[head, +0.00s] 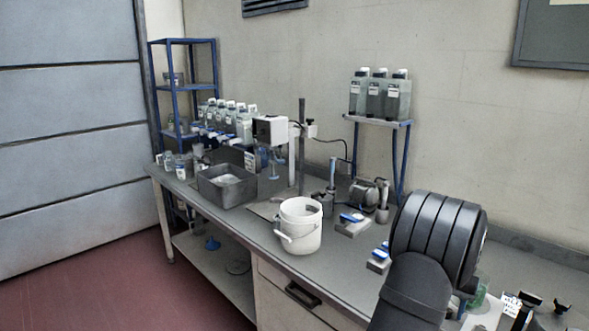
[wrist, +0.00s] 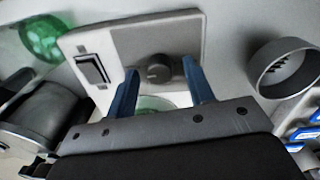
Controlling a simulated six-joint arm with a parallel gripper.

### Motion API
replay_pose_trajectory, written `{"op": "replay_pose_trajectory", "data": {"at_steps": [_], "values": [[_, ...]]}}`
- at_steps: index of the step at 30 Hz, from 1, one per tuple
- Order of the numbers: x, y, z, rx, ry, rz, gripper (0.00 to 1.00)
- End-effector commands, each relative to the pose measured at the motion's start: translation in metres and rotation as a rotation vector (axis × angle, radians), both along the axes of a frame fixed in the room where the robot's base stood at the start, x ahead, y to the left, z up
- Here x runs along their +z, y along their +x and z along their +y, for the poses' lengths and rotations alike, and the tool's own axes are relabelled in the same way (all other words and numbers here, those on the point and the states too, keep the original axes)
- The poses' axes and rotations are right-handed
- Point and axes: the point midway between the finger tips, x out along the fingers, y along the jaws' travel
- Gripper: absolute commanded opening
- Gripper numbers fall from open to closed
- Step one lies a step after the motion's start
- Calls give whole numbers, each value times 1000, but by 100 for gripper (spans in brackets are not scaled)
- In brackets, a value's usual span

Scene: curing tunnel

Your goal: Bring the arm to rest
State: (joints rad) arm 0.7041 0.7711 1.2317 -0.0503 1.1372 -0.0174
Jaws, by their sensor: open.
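My gripper (wrist: 161,80) shows in the wrist view as two blue fingers, spread apart with nothing held between them. Past the fingertips is a light grey panel (wrist: 130,45) with a dark round knob (wrist: 158,69) and a black rocker switch (wrist: 92,69). The knob appears between the fingers; I cannot tell how far it is from them. A pale green round surface (wrist: 152,103) shows below the panel, partly hidden by the gripper. In the head view my dark arm reaches over the right end of the bench and my gripper cannot be made out.
A grey ring-shaped holder (wrist: 288,68) and a green round object (wrist: 45,40) are close by in the wrist view. On the bench (head: 345,270) stand a white bucket (head: 301,226), a grey tub (head: 227,190) and a stirrer stand (head: 301,140). Bottles (head: 376,100) stand on a raised shelf.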

Motion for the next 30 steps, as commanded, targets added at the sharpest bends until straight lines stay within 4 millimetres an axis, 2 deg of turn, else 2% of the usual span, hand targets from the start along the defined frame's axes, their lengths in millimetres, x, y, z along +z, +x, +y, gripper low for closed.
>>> {"op": "replay_pose_trajectory", "data": {"at_steps": [21, 30], "values": [[0, -1, 0, 582, 0, 1, 48], [0, -1, 0, 752, 0, 0, 48]]}}
